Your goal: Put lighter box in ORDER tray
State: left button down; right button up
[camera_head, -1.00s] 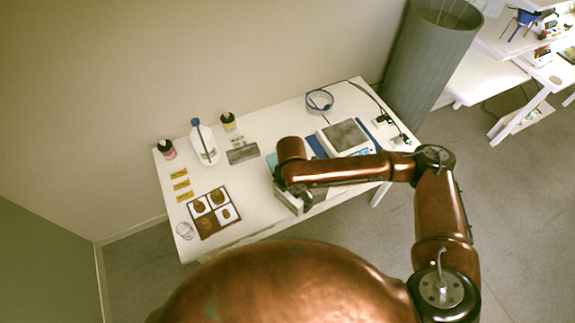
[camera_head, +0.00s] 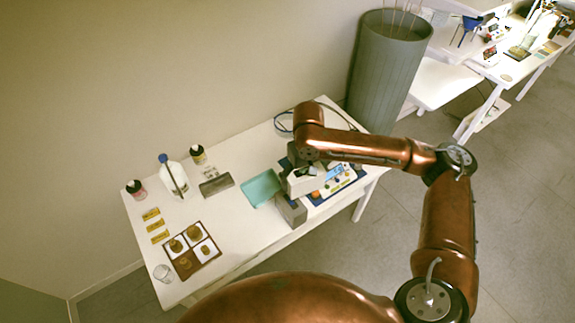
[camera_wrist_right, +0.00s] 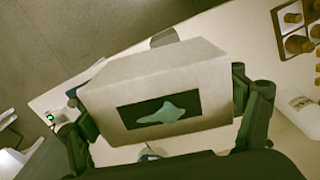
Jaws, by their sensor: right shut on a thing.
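My right gripper (camera_wrist_right: 172,115) is shut on a pale cream box (camera_wrist_right: 165,80), which has a dark label with a teal shape. In the head view the held box (camera_head: 301,183) shows below my right gripper (camera_head: 306,166), by the scale's left side; I cannot tell whether it touches anything. A grey box (camera_head: 291,211) stands on the table near the front edge, just below the held one. A shallow teal tray (camera_head: 262,188) lies left of the boxes and looks empty. No ORDER lettering is legible. My left gripper is not in view.
A scale (camera_head: 338,182) on a blue mat is partly hidden by my arm. A brown tray (camera_head: 181,272) with several items, yellow cards (camera_head: 154,226), a white bottle (camera_head: 173,180), dark bottles and a grey block (camera_head: 216,185) occupy the left. The table (camera_head: 232,235) is clear between.

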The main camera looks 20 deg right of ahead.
aim_at(264, 189)
jog(key=z, duration=1.95)
jog(key=i, duration=1.55)
jog(key=u, duration=1.65)
jog(key=i, duration=0.15)
jog(key=u, duration=2.55)
